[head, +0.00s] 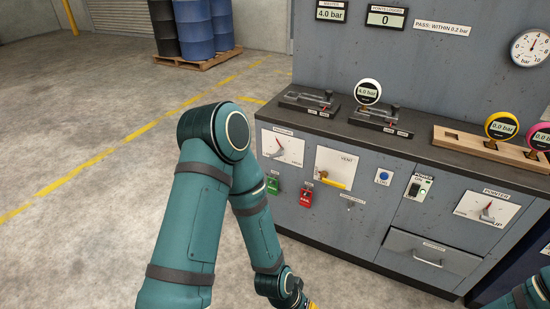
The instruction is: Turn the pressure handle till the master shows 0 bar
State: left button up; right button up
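The pressure handle (279,148) is a thin red pointer-like lever on a white plate, on the left of the grey bench front. The master display (331,14) on the back panel reads 4.0 bar. A white round digital gauge (368,92) on a bench fitting also appears to read 4.0 bar. My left arm comes in from the left, bends at the elbow and runs down in front of the bench. Its wrist is at the bottom edge and its gripper is cut off. Only a bit of my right arm shows at the bottom right; its gripper is out of view.
A yellow vent lever (334,184), green button (272,185), red button (306,197) and blue button (383,177) are on the bench front. A wooden rack (470,143) holds yellow and pink gauges reading 0.0 bar. A drawer (431,256) sits below. Floor left is clear.

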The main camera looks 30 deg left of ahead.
aim_at(280, 154)
jog(key=i+j+u, duration=0.1)
jog(key=i+u, duration=0.25)
jog(key=i, duration=0.4)
jog(key=i+l+u, duration=0.1)
jog(key=i+u, duration=0.2)
jog(key=i, duration=0.5)
